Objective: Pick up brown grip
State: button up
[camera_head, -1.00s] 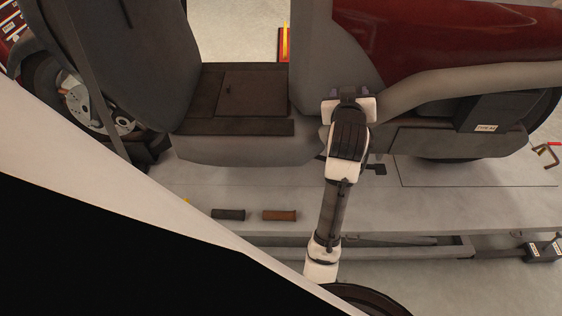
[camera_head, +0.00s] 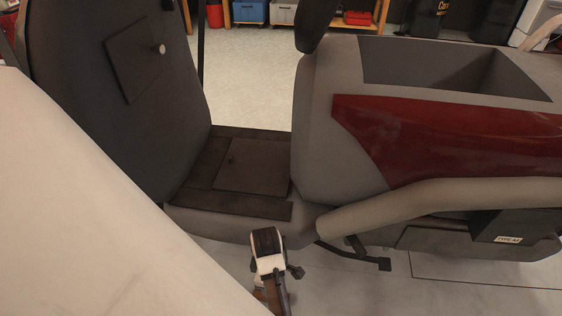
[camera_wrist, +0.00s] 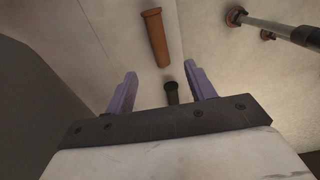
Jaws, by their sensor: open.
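The brown grip (camera_wrist: 155,38) shows in the wrist view as an orange-brown cylinder with a flange at its far end. It lies on a pale surface beyond my fingertips. A dark grip (camera_wrist: 171,92) lies nearer, between and beyond the fingers, partly hidden by the gripper body. My gripper (camera_wrist: 163,88) is open, with its two purple fingers apart and nothing held. In the head view part of my arm shows at the bottom, but the fingers are hidden. Neither grip shows in the head view now.
A grey and red scooter (camera_head: 420,140) stands across the head view, with its footboard (camera_head: 255,165) close behind my arm. The pale lift platform (camera_head: 450,290) lies below it. A metal rod (camera_wrist: 285,28) runs at the upper right of the wrist view.

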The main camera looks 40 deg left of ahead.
notch_tip(320, 180, down, 8)
jog(key=shift+s+f, duration=0.15)
jog(key=shift+f, duration=0.1)
jog(key=shift+w+d+f+p, duration=0.1)
jog(key=shift+w+f+p, duration=0.1)
jog(key=shift+f, duration=1.1)
jog(key=shift+w+f+p, duration=0.15)
jog(key=shift+f+p, duration=0.05)
jog(key=shift+f, duration=1.1)
jog(key=c, duration=1)
